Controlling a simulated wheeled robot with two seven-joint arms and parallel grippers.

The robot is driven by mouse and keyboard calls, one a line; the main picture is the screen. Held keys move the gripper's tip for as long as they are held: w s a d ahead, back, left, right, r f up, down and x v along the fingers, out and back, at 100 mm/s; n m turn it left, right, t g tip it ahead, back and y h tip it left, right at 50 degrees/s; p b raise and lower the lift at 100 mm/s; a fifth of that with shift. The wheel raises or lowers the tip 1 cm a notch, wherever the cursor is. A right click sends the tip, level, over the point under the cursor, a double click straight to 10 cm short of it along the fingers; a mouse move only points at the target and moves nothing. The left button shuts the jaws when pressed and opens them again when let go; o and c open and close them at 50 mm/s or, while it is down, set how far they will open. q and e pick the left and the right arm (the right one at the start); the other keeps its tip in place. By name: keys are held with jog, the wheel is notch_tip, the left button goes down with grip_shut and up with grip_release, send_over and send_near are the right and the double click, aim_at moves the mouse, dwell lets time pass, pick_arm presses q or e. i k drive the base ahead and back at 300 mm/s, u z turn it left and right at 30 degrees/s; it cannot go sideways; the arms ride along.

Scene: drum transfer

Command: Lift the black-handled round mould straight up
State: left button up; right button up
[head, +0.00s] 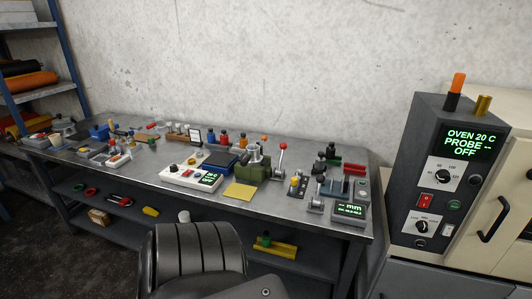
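I cannot make out a black-handled round mould for certain among the small items on the long grey workbench (130,181). A green bench device (254,171) with a grey upper part stands near the bench's middle. Beside it on the right is a lever with a red knob (282,146). Neither of my grippers shows in the head view.
A dark oven control box (440,185) reading "OVEN 20 C" stands at right beside a cream cabinet (500,205). A blue-post shelf rack (66,60) is at far left. A dark ribbed shape (195,255) I cannot identify fills the bottom middle, before the bench.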

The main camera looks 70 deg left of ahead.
aim_at(253, 157)
jog(key=u, duration=0.35)
jog(key=i, duration=0.75)
jog(key=u, duration=1.2)
jog(key=i, duration=0.6)
jog(key=u, duration=0.7)
